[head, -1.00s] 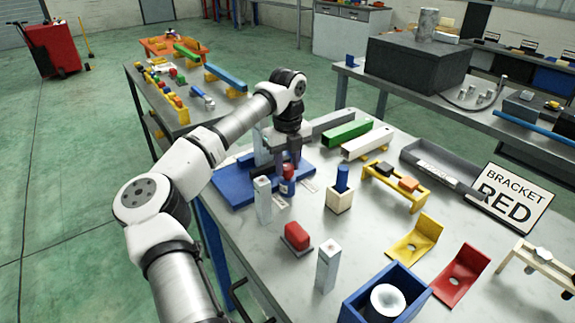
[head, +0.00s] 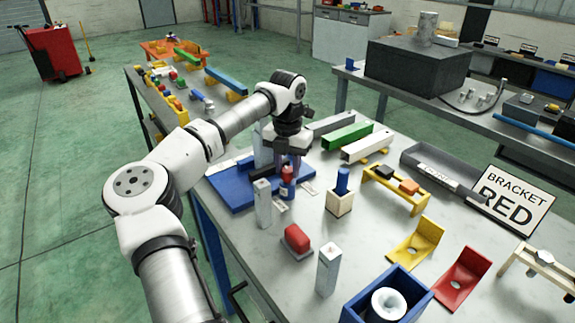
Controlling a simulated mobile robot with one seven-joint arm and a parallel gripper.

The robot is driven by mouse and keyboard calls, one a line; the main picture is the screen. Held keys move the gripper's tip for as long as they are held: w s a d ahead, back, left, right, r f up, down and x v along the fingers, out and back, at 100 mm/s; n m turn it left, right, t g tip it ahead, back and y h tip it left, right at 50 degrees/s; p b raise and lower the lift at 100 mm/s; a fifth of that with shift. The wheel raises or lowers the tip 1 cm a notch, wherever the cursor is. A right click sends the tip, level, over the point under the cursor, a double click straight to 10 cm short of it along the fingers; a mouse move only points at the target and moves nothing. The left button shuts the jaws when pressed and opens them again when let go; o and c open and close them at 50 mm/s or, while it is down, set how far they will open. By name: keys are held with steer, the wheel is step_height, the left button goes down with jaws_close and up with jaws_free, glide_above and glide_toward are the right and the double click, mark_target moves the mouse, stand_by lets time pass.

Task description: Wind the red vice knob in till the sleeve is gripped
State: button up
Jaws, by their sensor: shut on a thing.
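The vice has a blue base plate (head: 228,193) flat on the near-left part of the bench, with a grey upright block (head: 262,150) at its back. The red knob (head: 287,171) sits above a blue part at the plate's right side. My gripper (head: 289,165) points down over it, its fingers around the knob and shut on it. The fingers hide part of the knob. I cannot make out the sleeve or the jaw gap behind my gripper.
Grey posts (head: 263,203) and (head: 328,269), a red block (head: 296,238) and a wooden block with a blue peg (head: 340,195) stand close in front and right. Green (head: 347,136) and white (head: 367,146) bars lie behind. A blue box (head: 352,314) is at the front edge.

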mark_target(288, 169)
steer(key=m, duration=0.4)
steer(key=shift+r+m, duration=0.1)
steer(key=shift+m, duration=0.2)
steer(key=shift+m+p, duration=0.4)
steer(key=shift+m, duration=1.5)
steer(key=o, duration=1)
step_height(288, 169, up, 14)
steer(key=shift+f+b, duration=0.15)
steer(key=shift+b, duration=0.9)
